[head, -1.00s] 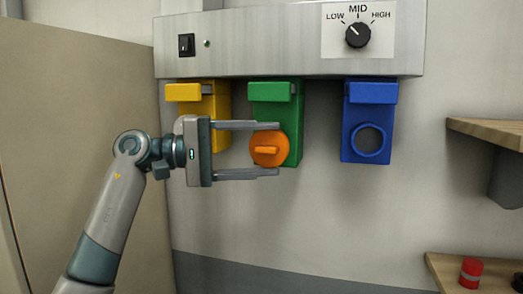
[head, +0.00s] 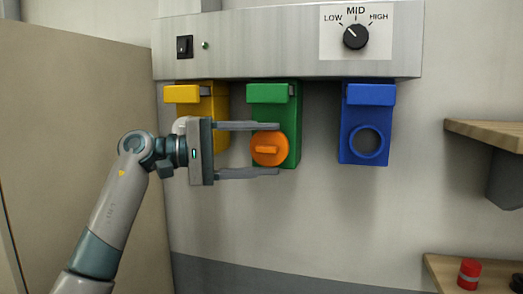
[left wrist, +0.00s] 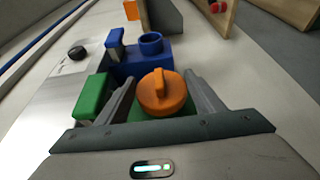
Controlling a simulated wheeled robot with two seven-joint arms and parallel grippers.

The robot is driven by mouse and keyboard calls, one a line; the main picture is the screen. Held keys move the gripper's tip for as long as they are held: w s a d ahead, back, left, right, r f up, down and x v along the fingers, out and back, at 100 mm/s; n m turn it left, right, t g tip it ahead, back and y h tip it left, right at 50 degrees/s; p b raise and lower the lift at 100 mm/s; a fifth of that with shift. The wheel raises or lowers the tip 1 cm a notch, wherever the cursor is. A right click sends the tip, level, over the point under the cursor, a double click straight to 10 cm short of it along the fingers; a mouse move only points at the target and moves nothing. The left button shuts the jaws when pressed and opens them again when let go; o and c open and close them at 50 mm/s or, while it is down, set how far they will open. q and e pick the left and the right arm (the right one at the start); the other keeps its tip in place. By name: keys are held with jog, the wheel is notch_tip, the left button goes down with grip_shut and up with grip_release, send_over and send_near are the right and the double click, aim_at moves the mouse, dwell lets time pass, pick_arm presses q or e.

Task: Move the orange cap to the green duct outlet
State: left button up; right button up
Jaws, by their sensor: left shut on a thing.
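The orange cap (head: 269,149) is a round disc with a raised bar grip, and it also shows in the left wrist view (left wrist: 160,93). It covers the lower front of the green duct outlet (head: 287,112), whose opening is hidden behind it. I cannot tell whether the cap is seated on it or just in front. The green outlet's top part shows in the left wrist view (left wrist: 92,97). My left gripper (head: 278,149) is shut on the cap, one finger above it and one below. My right gripper is not in view.
A yellow outlet (head: 183,94) is partly behind my left gripper. A blue outlet (head: 369,96) with an open round mouth is to the right. Above is a metal panel (head: 260,40) with a switch and a knob (head: 356,37). Wooden shelves and a red object (head: 469,273) are at right.

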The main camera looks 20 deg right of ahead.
pick_arm(q)
jog(key=shift+w+d, duration=0.15)
jog(key=shift+w, duration=0.1)
jog(key=shift+w+r, duration=0.1)
jog(key=shift+w, duration=0.05)
dwell(0.5)
jog(key=o, duration=1.4)
jog(key=shift+d, duration=0.1)
jog(key=shift+c, duration=0.2)
jog(key=shift+w, duration=0.15)
jog(key=shift+w+a+f+b, duration=0.1)
jog(key=shift+a+f+b, duration=0.1)
jog(key=shift+a+b, duration=0.45)
jog(key=b+v, duration=0.4)
jog(key=v, duration=0.6)
jog(key=shift+a, duration=0.3)
